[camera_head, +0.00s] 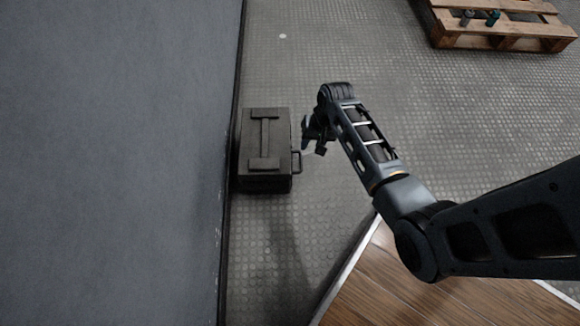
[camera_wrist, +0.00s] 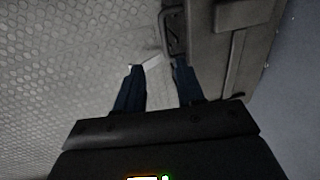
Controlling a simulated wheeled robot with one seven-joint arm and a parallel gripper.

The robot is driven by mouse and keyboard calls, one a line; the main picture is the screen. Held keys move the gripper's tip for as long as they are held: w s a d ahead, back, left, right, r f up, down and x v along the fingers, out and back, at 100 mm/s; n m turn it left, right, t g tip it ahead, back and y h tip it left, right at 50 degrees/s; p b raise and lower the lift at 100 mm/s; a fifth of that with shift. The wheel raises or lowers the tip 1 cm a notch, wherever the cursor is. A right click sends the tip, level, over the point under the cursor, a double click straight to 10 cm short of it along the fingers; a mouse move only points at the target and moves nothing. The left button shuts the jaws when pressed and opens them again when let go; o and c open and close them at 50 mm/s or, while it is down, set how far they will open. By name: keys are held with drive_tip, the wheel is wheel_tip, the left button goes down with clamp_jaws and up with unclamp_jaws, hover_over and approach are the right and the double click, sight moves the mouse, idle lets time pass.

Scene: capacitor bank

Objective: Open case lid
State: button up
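The dark grey case (camera_head: 265,150) stands on the floor with its lid shut. A raised H-shaped strip runs along the lid. A handle (camera_head: 297,164) sticks out from its right side. My gripper (camera_head: 307,138) is just right of the case, near the handle. In the wrist view, my gripper's two dark blue fingers (camera_wrist: 158,65) are apart with nothing clearly held between them. The case (camera_wrist: 230,50) fills the upper right there, and its handle (camera_wrist: 171,35) lies just ahead of the right fingertip. I cannot tell whether that finger touches the handle or case.
A tall grey wall or panel (camera_head: 110,160) stands close along the case's left side. A wooden pallet (camera_head: 500,28) with small items on it lies at the upper right. A wooden platform (camera_head: 430,285) is at the lower right. Bare studded floor lies above the case.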

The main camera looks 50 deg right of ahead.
sight(301, 160)
drive_tip(key=f+b, duration=0.1)
drive_tip(key=f, duration=0.1)
drive_tip(key=w+a+f+b, duration=0.1)
drive_tip(key=f+b, duration=0.1)
drive_tip(key=f, duration=0.1)
drive_tip(key=w+f+b, duration=0.1)
drive_tip(key=f, duration=0.2)
drive_tip(key=shift+a, duration=0.2)
drive_tip(key=shift+c, duration=0.3)
clamp_jaws()
